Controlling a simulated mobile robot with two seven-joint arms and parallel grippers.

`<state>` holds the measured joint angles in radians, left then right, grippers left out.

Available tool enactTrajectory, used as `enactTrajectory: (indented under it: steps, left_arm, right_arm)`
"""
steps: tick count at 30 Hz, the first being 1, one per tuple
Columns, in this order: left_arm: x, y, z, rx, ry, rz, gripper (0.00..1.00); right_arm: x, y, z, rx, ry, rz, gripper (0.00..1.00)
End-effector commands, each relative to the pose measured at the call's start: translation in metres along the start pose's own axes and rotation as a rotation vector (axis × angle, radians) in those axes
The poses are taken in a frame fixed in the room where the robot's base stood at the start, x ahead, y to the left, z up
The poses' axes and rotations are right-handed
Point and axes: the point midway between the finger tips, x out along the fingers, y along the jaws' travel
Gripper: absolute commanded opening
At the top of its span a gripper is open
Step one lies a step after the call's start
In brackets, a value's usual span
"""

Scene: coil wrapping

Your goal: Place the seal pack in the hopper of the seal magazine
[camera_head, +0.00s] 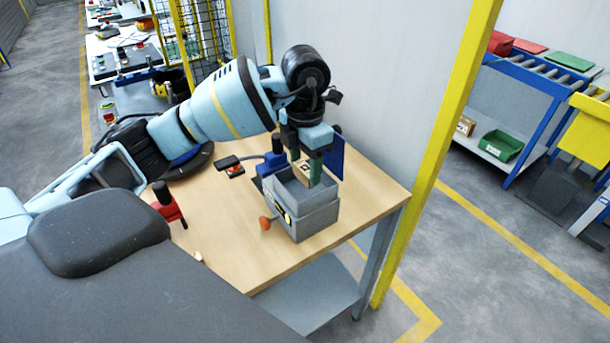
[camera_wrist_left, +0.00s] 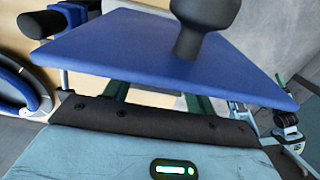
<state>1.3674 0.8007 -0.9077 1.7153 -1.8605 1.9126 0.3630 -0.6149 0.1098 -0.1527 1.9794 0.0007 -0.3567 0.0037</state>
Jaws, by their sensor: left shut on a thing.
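The seal magazine (camera_head: 315,218) is a grey open-topped box on the wooden table, with an orange knob on its front left. Its hopper opening faces up. My left gripper (camera_head: 306,171) points down at this opening, its green fingers shut on a small tan seal pack (camera_head: 302,173). The pack is at about the rim, over or just inside the opening; its exact depth I cannot tell. In the left wrist view a blue panel (camera_wrist_left: 130,45) hides most of the fingers and the pack. My right gripper is not in view.
A blue device (camera_head: 273,160) is beside the magazine, and a red device with a black top (camera_head: 166,203) stands further left. The table's (camera_head: 225,235) front middle is mostly clear. A yellow post (camera_head: 437,150) rises beyond its right edge.

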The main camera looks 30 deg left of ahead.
Motion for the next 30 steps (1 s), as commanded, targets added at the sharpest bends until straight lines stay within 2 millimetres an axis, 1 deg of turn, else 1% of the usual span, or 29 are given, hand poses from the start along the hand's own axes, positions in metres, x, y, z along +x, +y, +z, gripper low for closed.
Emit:
enactTrajectory:
  steps: [4, 9, 11, 19, 23, 24, 25, 26, 30]
  left_arm:
    - [0.008, 0.000, -0.001, -0.001, 0.002, 0.000, 0.30]
    - [0.031, 0.000, -0.001, -0.001, 0.004, -0.001, 0.30]
    - [0.036, 0.000, -0.001, 0.000, 0.002, 0.000, 0.30]
    - [0.037, 0.000, 0.000, 0.000, 0.000, 0.001, 0.30]
    - [0.041, 0.000, 0.000, 0.000, 0.001, 0.001, 0.30]
    - [0.041, 0.000, 0.000, 0.000, 0.001, 0.001, 0.60]
    - [0.041, 0.000, 0.000, 0.000, 0.001, 0.001, 0.64]
    - [0.041, 0.000, 0.000, 0.000, 0.001, 0.001, 0.65]
    - [0.041, 0.000, 0.000, 0.000, 0.001, 0.001, 0.65]
  right_arm:
    - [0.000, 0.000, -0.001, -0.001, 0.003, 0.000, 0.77]
    - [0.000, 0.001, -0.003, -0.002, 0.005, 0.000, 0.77]
    - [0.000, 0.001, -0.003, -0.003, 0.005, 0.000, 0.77]
    - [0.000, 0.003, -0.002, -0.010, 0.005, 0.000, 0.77]
    - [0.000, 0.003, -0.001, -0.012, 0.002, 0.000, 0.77]
    - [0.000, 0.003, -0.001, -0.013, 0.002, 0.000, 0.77]
    - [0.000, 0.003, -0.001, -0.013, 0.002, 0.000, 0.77]
    - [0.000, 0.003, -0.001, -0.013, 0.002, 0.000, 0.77]
    - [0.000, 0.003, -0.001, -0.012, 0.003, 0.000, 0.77]
